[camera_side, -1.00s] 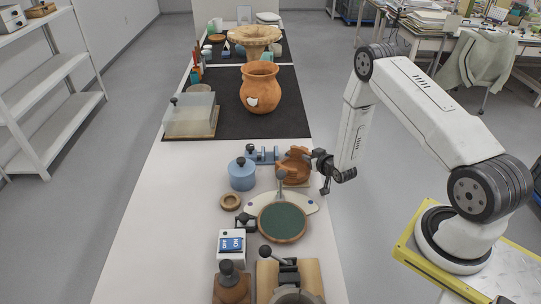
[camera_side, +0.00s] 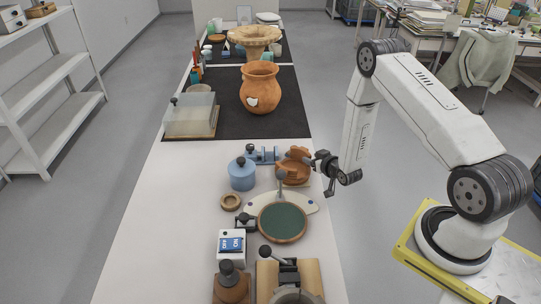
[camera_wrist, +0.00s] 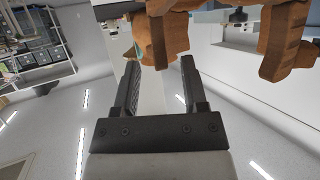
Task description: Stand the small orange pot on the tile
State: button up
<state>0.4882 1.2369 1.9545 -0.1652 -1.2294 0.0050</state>
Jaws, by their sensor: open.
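The small orange-brown pot (camera_side: 293,170) is on the white table, left of my gripper, with an uneven, broken-looking rim. My gripper (camera_side: 322,175) is at the table's right edge, its jaws apart and empty, close beside the pot. In the wrist view my gripper (camera_wrist: 159,62) shows two dark fingers spread, with orange-brown pieces (camera_wrist: 168,40) beyond and above the tips; I cannot tell whether they touch. A round green-topped disc (camera_side: 283,222) with a brown rim lies in front of the pot. I cannot make out for certain which surface is the tile.
A blue lidded jar (camera_side: 242,174) and a wooden ring (camera_side: 231,201) stand left of the pot. A blue clamp-like fixture (camera_side: 262,155) is behind it. A large orange jar (camera_side: 260,90) stands on the black mat (camera_side: 290,125). The table's left side is clear.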

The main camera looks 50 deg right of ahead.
jog(key=v, duration=0.9)
jog(key=shift+s+a+r, duration=0.15)
jog(key=shift+s+r, duration=0.1)
jog(key=shift+s, duration=0.05)
jog(key=shift+w, duration=0.1)
jog(key=w+a+r+n+g+y, duration=0.25)
jog(key=a+r+g, duration=0.25)
jog(key=a+r, duration=0.3)
jog(key=s+a+r+n+g+y, duration=0.1)
jog(key=s+a+r+g, duration=0.4)
jog(key=s+a+r, duration=0.4)
jog(key=shift+s+a+y, duration=0.15)
jog(key=shift+s+y, duration=0.2)
jog(key=shift+s, duration=0.05)
dwell(0.6)
